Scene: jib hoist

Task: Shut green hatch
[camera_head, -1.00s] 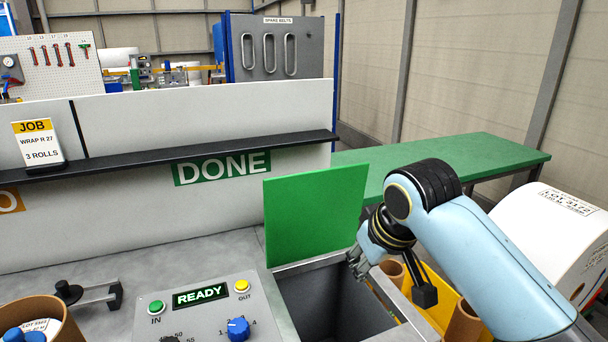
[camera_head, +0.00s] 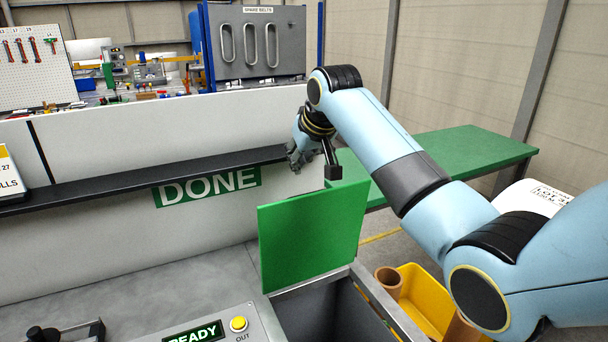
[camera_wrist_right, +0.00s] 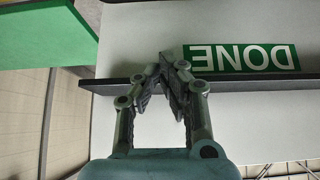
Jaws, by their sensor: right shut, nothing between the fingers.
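The green hatch (camera_head: 312,238) is a flat green lid standing open, upright at the back edge of a dark square opening (camera_head: 345,312) in the bench. In the right wrist view the hatch (camera_wrist_right: 45,30) shows at the upper left. My right gripper (camera_head: 297,160) is above and behind the hatch's top edge, near the end of the black shelf, apart from the hatch. In the right wrist view its fingers (camera_wrist_right: 174,70) are together with nothing between them. My left gripper is not in view.
A white panel with a DONE sign (camera_head: 207,187) and a black shelf (camera_head: 150,174) stands behind the bench. A control box with a yellow OUT button (camera_head: 238,324) is left of the opening. A yellow bin (camera_head: 425,300) with brown tubes and a green table (camera_head: 470,155) lie to the right.

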